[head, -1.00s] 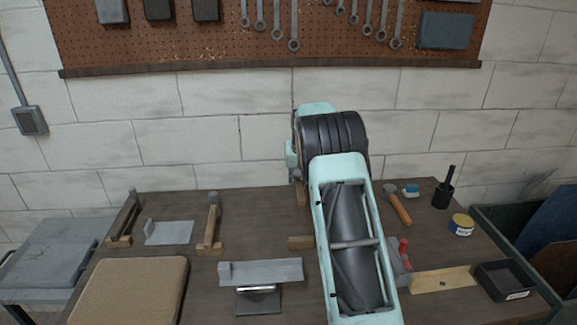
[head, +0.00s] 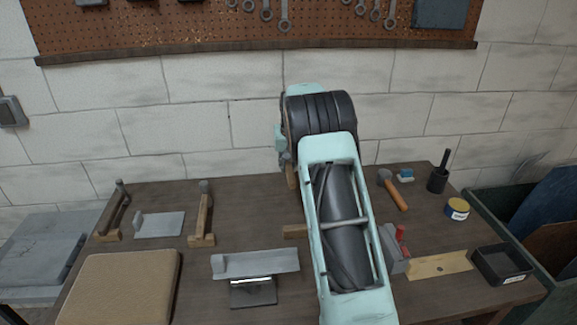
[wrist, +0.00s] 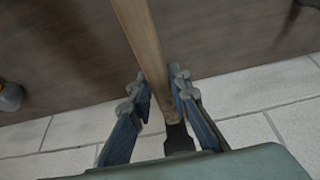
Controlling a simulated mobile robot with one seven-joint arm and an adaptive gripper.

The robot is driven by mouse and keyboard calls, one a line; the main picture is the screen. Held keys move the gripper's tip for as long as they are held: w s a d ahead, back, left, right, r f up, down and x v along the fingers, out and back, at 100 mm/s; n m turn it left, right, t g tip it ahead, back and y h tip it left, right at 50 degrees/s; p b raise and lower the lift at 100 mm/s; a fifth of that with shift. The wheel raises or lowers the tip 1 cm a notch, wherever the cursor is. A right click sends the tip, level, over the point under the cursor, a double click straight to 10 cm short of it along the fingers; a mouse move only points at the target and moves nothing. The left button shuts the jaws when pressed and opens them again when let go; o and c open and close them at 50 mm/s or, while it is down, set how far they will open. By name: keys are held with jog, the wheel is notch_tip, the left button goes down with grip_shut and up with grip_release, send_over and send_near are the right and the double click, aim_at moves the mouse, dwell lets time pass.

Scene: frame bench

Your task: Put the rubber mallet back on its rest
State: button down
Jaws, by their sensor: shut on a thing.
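In the wrist view my gripper (wrist: 158,100) is shut around a long wooden handle (wrist: 145,45), taken to be the rubber mallet's. A dark part shows at the handle's near end; the mallet's head cannot be made out. In the head view my arm hides the gripper, and only a strip of brown wood (head: 292,176) shows beside it at the bench's back. A small wooden block (head: 295,231), likely the mallet's rest, is on the bench just left of my arm, partly hidden by it. Nothing is seen lying on its visible part.
Two hammer-like tools lie on wooden rests at left (head: 115,208) (head: 203,212). A metal plate (head: 256,263) and tan pad (head: 120,290) lie in front. The wall is close behind.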

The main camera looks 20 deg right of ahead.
jog(key=shift+w+f+b, duration=0.1)
jog(key=shift+f+b, duration=1.7)
jog(key=shift+f, duration=1.25)
jog(key=shift+f+b, duration=1)
jog(key=shift+f, duration=0.45)
jog(key=c, duration=1.7)
grip_release()
jog(key=shift+c, duration=0.2)
